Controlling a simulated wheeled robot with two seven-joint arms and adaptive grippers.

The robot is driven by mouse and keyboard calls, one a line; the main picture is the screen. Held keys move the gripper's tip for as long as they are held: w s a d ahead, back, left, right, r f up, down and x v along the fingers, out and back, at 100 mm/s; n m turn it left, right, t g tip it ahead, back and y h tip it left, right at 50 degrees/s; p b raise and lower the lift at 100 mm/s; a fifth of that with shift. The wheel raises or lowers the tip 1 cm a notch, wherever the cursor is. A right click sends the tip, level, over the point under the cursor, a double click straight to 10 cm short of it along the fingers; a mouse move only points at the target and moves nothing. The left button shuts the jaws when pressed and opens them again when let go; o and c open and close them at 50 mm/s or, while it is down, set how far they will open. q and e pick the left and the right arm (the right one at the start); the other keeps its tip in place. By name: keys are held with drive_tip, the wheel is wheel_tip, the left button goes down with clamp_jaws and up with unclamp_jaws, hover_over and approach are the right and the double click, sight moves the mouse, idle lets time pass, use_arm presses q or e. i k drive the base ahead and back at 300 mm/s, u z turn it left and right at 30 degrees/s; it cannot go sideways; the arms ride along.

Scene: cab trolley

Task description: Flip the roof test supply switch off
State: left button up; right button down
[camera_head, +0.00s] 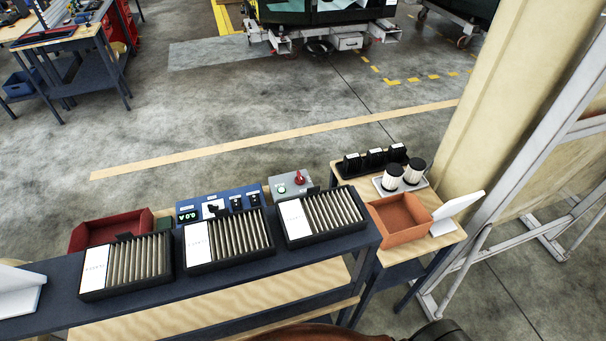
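A grey switch box (290,186) sits behind the rightmost black slotted tray on the long bench. It carries a red knob (299,177) at its right and a small green-ringed button or lamp (282,188) at its left. The box's lower front is hidden by the tray, and its label is too small to read. A blue panel (222,203) to its left has a small green-lit display and several dark sockets or controls. Neither of my grippers shows in this view.
Three black slotted trays (128,264) line the dark shelf (60,308) in front of the boxes. A red bin (108,230) stands at left. A cream pillar (505,110) rises at right.

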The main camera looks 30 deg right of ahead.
sight(300, 180)
drive_tip(key=k, duration=0.55)
drive_tip(key=z, duration=0.7)
drive_tip(key=i, duration=0.5)
